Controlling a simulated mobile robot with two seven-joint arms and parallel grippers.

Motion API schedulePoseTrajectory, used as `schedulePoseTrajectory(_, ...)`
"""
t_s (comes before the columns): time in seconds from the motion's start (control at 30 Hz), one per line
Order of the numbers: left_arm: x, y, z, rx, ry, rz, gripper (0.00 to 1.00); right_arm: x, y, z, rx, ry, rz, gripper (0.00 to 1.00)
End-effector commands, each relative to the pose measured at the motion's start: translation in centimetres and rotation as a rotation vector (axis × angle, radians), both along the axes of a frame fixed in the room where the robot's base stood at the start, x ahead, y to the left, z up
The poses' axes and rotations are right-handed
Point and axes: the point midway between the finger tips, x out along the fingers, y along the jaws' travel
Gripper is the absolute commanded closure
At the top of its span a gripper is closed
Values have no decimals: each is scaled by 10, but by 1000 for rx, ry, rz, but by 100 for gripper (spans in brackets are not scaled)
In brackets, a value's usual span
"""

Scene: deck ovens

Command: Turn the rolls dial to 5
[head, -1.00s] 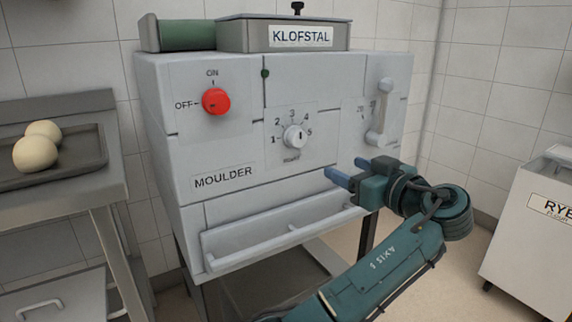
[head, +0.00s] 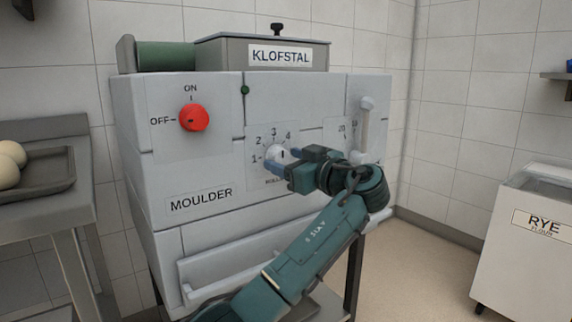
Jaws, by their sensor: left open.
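The rolls dial (head: 278,154) is a round white knob on the front panel of the grey moulder (head: 210,165). Its scale shows 1, 2, 3 and 4; the 5 is hidden behind my gripper. A short dark mark shows on the knob, but I cannot tell exactly which number it points at. My left gripper (head: 279,160) is open, with its blue fingers at the dial. One finger crosses the knob's lower edge, the other is by its right side. I cannot tell whether they touch it. My right gripper is not in view.
A red on/off knob (head: 193,118) sits left of the dial and a lever (head: 366,125) to its right. A ledge-like tray (head: 190,292) juts out below.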

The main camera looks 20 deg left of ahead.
Motion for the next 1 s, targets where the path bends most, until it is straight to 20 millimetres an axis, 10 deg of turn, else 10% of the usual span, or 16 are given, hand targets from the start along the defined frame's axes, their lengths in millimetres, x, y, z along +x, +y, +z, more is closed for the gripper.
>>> schedulePoseTrajectory(0.4, 5, 7, 0, -1, 0, 0, 42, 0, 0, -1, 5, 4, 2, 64)
schedulePoseTrajectory(1.0, 4, 7, 0, -1, 1, 1, 85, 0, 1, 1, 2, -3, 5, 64)
